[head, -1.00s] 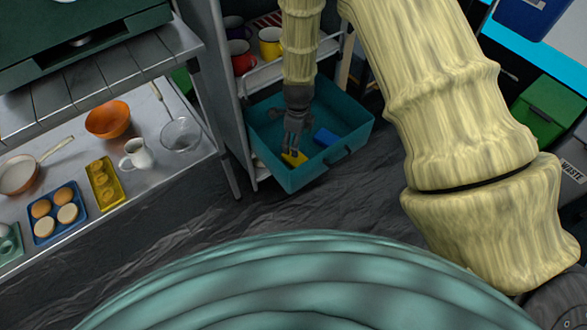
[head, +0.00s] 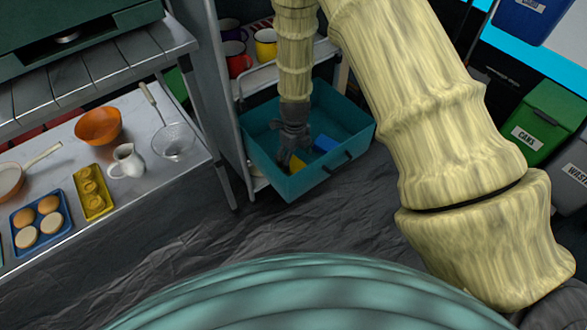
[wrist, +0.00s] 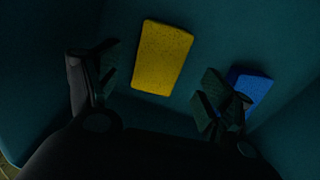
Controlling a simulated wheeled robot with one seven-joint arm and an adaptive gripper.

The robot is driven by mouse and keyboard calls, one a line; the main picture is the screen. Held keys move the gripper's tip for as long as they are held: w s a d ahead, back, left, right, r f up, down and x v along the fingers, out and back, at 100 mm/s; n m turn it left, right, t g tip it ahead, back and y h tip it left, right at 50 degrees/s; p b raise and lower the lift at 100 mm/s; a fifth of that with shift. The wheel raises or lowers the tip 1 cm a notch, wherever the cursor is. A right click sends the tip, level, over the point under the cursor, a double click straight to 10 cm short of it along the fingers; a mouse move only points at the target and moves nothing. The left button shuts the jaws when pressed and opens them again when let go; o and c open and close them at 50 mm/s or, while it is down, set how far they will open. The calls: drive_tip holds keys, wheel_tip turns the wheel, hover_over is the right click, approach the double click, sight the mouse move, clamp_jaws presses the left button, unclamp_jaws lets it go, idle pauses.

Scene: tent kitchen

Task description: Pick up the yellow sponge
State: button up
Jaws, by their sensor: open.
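The yellow sponge (head: 297,167) lies on the floor of an open teal drawer (head: 256,148), mostly hidden by my gripper in the head view. In the wrist view the yellow sponge (wrist: 162,57) shows whole, lying flat and slightly tilted. My gripper (head: 287,162) points down inside the drawer. In the wrist view its two fingers stand wide apart, one on each side of the sponge, with nothing held between them. The sponge appears beyond the fingertips; the exact height gap cannot be told.
A blue sponge (wrist: 248,88) lies right of the yellow one, partly behind the right finger; it also shows in the head view (head: 325,143). The drawer walls surround the gripper. A shelf with mugs (head: 265,45) stands above the drawer, and a metal table (head: 150,186) stands left.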

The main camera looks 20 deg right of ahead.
sight(294, 165)
drive_tip(key=shift+f+b, duration=0.85)
drive_tip(key=shift+f, duration=1.5)
drive_tip(key=c, duration=0.8)
